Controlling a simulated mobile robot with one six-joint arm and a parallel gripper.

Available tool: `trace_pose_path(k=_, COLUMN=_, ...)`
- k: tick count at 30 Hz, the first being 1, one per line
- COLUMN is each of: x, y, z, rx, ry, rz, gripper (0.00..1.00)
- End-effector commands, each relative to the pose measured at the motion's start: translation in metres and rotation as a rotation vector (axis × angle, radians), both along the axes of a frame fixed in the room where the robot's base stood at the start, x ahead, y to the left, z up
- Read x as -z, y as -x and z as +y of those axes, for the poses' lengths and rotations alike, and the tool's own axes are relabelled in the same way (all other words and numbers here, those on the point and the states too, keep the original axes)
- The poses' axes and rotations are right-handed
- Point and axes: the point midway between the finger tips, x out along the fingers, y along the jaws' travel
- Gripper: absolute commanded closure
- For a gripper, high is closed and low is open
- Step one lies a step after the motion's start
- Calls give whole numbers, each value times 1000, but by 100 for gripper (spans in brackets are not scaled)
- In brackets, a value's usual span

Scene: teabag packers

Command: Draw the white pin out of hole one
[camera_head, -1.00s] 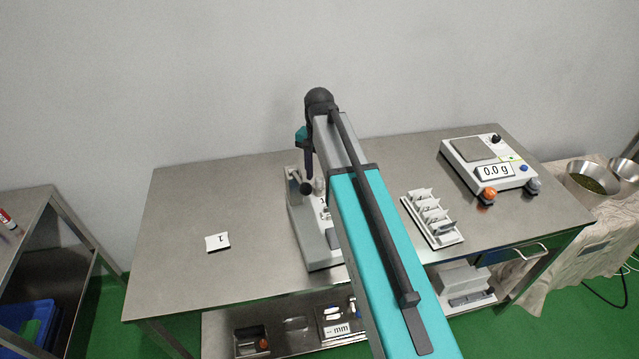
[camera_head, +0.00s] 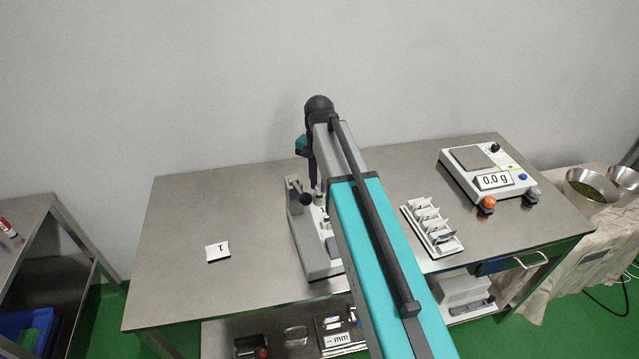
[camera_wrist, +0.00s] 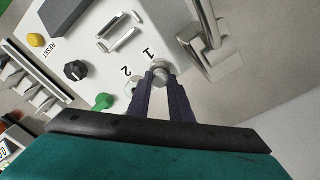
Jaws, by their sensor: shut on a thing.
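The white pin (camera_wrist: 161,69) shows as a pale round end between my fingertips, right beside the printed "1" on the white top of a fixture. My gripper (camera_wrist: 163,80) is shut on it, its dark purple fingers on either side. Hole one itself is hidden behind the pin and fingers, so I cannot tell how deep the pin sits. A pale ring (camera_wrist: 132,84) shows beside the "2". In the head view my gripper (camera_head: 316,184) is over the fixture (camera_head: 311,255), which my arm partly covers.
A metal lever (camera_wrist: 205,40) stands close beside the fingers. A black knob (camera_wrist: 75,71), green knob (camera_wrist: 103,102) and yellow reset button (camera_wrist: 36,40) are on the fixture. A white rack (camera_head: 432,229) and a scale (camera_head: 489,174) stand to the right. The table's left is clear except a card (camera_head: 217,252).

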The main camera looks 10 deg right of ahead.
Motion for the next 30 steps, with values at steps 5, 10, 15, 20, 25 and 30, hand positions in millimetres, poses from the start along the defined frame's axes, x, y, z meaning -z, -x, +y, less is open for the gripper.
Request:
trace_pose_path(k=5, x=-16, y=0, z=0, rx=0, ry=0, rz=0, gripper=100)
trace_pose_path(k=10, x=-31, y=0, z=0, rx=0, ry=0, rz=0, gripper=100)
trace_pose_path(k=15, x=-30, y=17, z=-3, rx=0, ry=0, rz=0, gripper=100)
trace_pose_path(k=20, x=-31, y=34, z=-5, rx=1, ry=0, rz=0, gripper=100)
trace_pose_path(k=25, x=-33, y=55, z=-9, rx=0, ry=0, rz=0, gripper=100)
trace_pose_path(k=30, x=-35, y=76, z=-12, rx=-1, ry=0, rz=0, gripper=100)
